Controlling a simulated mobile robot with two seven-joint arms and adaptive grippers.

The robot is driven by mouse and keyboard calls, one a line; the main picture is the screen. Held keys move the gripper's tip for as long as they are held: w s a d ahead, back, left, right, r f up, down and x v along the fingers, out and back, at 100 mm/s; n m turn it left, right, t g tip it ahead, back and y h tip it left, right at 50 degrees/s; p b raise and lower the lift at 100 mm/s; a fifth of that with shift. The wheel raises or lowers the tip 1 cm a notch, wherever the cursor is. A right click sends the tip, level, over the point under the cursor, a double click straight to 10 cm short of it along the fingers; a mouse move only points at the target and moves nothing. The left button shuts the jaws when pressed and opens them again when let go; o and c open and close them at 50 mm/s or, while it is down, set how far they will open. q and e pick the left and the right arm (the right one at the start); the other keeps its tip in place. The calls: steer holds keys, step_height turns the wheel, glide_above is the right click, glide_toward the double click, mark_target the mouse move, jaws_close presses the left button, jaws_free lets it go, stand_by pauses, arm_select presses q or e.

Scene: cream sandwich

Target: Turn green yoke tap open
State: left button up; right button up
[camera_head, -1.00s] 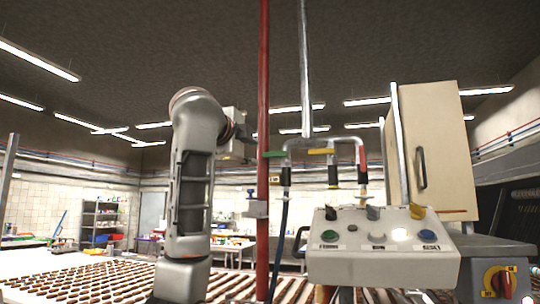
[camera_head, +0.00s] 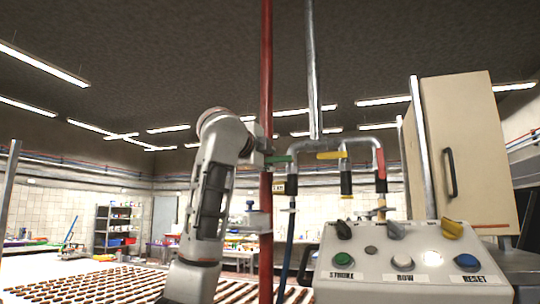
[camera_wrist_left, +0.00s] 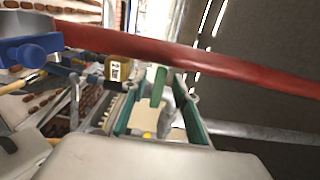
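The green yoke tap handle (camera_head: 281,159) sticks out to the left from the left end of the metal pipe fitting in the head view. My left gripper (camera_head: 264,152) is right beside its free end, partly behind the red vertical pipe. In the left wrist view, the green handle (camera_wrist_left: 158,87) lies between the two teal-lined fingers of my left gripper (camera_wrist_left: 160,104). The fingers stand apart, with space on both sides of the handle. Whether either touches it cannot be told. My right gripper is in neither view.
The red vertical pipe (camera_head: 266,90) runs close by my left gripper and crosses the wrist view. A yellow handle (camera_head: 331,155) and a red handle (camera_head: 380,164) sit further right on the fitting. A button panel (camera_head: 400,270) stands below, with a beige cabinet (camera_head: 468,150) behind.

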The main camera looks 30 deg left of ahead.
arm_select(q)
steer(key=shift+w+a+r, duration=0.1)
steer(key=shift+w, duration=0.35)
jaws_close()
